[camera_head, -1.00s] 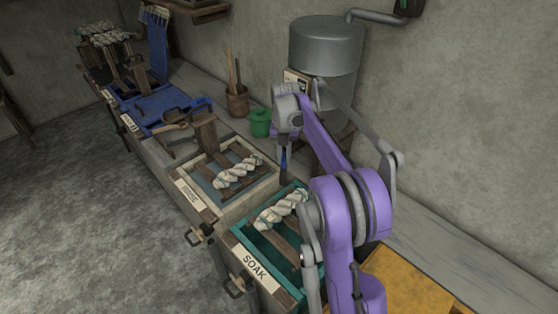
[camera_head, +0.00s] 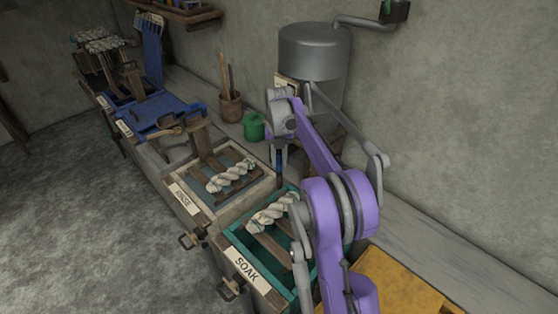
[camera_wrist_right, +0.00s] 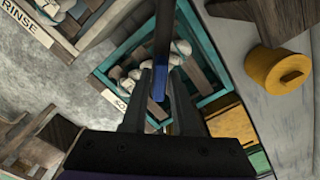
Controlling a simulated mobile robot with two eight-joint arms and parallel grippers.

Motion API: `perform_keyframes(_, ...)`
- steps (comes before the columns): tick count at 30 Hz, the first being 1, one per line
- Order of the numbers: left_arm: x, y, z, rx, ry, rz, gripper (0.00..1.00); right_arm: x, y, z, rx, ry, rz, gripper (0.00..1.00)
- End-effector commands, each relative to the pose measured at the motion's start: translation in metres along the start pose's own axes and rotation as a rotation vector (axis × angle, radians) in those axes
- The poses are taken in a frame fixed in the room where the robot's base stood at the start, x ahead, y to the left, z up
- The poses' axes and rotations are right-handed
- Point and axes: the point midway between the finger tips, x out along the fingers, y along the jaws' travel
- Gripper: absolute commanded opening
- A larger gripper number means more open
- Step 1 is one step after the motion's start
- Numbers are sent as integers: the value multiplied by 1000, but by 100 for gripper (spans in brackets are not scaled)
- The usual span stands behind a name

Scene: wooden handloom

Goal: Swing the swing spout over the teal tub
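The teal tub (camera_head: 250,258), labelled SOAK, stands at lower centre with a twisted pale skein (camera_head: 275,212) on wooden slats. My right gripper (camera_head: 279,160) is above the tub's back corner, seen from the side and partly hidden by its own wrist. A dark bar with a blue part, which I take for the swing spout (camera_head: 279,172), shows there. In the right wrist view the spout (camera_wrist_right: 162,40) runs between the two fingertips (camera_wrist_right: 158,80), which close around its blue part. The teal tub (camera_wrist_right: 112,62) lies beneath it. My left gripper is not seen.
A RINSE tub (camera_head: 200,212) with another skein adjoins the teal one. A grey metal drum (camera_head: 312,52) stands behind my right arm. A green pot (camera_head: 254,126) and a brown pot (camera_head: 230,106) stand on the back ledge. A yellow tub (camera_head: 400,280) is at lower right.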

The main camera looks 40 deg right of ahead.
Motion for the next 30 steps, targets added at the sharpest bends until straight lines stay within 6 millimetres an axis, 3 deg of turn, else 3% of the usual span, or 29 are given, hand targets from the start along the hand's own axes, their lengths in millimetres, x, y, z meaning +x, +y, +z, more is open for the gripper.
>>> perform_keyframes(1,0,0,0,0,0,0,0,0,0,0,0,0,0,38)
perform_keyframes(3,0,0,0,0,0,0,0,0,0,0,0,0,0,49)
perform_keyframes(14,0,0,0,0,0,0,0,-4,0,0,0,1,0,49)
perform_keyframes(30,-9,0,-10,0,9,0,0,-98,0,0,0,1,0,49)
